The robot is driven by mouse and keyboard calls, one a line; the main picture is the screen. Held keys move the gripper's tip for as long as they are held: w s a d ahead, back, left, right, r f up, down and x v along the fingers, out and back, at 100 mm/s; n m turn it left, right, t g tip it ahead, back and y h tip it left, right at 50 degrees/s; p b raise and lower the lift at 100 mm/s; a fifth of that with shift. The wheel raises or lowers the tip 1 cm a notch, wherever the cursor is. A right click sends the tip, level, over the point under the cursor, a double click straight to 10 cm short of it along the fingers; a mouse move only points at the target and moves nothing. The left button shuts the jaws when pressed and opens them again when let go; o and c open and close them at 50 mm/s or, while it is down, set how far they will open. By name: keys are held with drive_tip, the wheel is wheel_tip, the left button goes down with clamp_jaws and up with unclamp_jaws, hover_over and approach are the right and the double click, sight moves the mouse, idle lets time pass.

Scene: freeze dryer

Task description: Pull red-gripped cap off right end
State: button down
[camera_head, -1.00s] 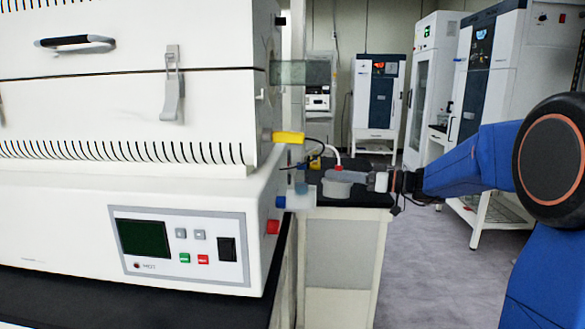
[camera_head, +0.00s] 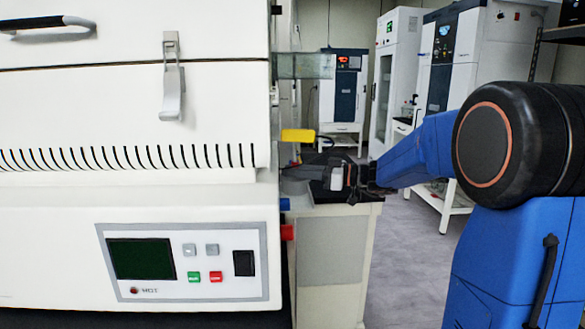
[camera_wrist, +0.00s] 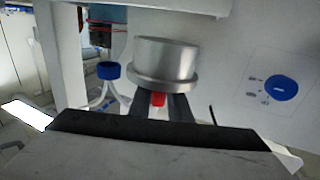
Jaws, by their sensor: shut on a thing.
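The white furnace-like machine (camera_head: 130,200) fills the left of the head view. My gripper (camera_wrist: 158,103) is at its right side. In the wrist view, a round metal cap (camera_wrist: 165,62) with a wide flange stands in front of the white machine face. A small red grip (camera_wrist: 157,98) sticks out from the cap toward me, between my two dark fingers, which are shut on it. I cannot tell whether the cap's far end touches the machine. In the head view, my fingers lie close to the machine's right edge, and the cap is not clear there.
A yellow part (camera_head: 298,135) and a clear greenish plate (camera_head: 305,66) jut from the machine's right side. A red knob (camera_head: 287,232) sits below. A blue-capped tube fitting (camera_wrist: 109,71) is left of the cap. A blue round knob (camera_wrist: 281,88) is right. Open floor (camera_head: 405,260) lies right.

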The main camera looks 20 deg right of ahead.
drive_tip(key=shift+f, duration=1.9)
drive_tip(key=shift+f, duration=0.3)
drive_tip(key=c, duration=0.9)
unclamp_jaws()
drive_tip(key=shift+d, duration=0.1)
drive_tip(key=shift+s+d+r, duration=0.5)
drive_tip(key=shift+s+d, duration=0.1)
drive_tip(key=shift+d, duration=0.4)
drive_tip(key=shift+s+d+r, duration=0.5)
drive_tip(key=shift+s+d, duration=0.1)
drive_tip(key=shift+d, duration=0.35)
drive_tip(key=shift+s+d+r, duration=0.5)
drive_tip(key=shift+s+d, duration=0.1)
drive_tip(key=shift+d, duration=0.4)
